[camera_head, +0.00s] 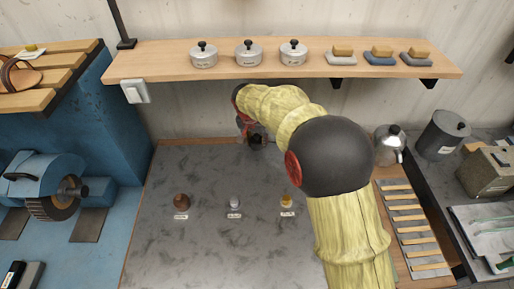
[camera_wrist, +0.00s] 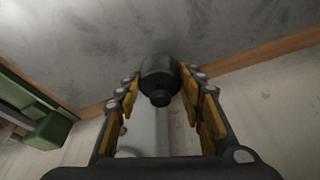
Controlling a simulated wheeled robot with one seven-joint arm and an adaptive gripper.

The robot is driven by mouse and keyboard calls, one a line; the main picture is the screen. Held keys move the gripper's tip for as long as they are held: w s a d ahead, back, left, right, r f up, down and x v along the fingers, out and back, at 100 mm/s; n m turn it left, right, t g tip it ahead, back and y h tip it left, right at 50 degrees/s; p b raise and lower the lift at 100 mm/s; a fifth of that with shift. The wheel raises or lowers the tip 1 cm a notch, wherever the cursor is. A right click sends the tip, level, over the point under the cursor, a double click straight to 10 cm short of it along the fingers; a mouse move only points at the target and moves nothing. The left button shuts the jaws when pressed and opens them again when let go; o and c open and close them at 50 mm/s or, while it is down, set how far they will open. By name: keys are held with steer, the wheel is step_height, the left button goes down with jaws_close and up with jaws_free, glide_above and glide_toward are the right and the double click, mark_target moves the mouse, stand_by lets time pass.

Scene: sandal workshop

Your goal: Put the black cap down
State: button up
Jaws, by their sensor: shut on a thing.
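The black cap (camera_wrist: 159,77) is held between the fingertips of my gripper (camera_wrist: 160,90) in the wrist view. It is dark and round, with a narrower knob on one end. In the head view, my gripper (camera_head: 250,131) is near the back wall, over the far edge of the grey worktop (camera_head: 165,250), and is partly hidden by my arm. A small dark part of the cap (camera_head: 256,139) shows there. I cannot tell whether the cap touches the worktop.
Small brown (camera_head: 181,201), silver (camera_head: 234,202) and yellow (camera_head: 286,201) pieces stand on the worktop with labels in front. A wooden shelf (camera_head: 150,62) with several items runs above the back. A kettle (camera_head: 389,145) stands at the right. The worktop's front left is clear.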

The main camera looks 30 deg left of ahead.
mark_target(257, 153)
steer(key=shift+d+f, duration=0.1)
steer(key=shift+d, duration=0.05)
steer(key=shift+f+b, duration=0.5)
steer(key=shift+f, duration=1.15)
steer(key=shift+f, duration=0.2)
steer(key=o, duration=1.1)
steer(key=shift+r, duration=0.15)
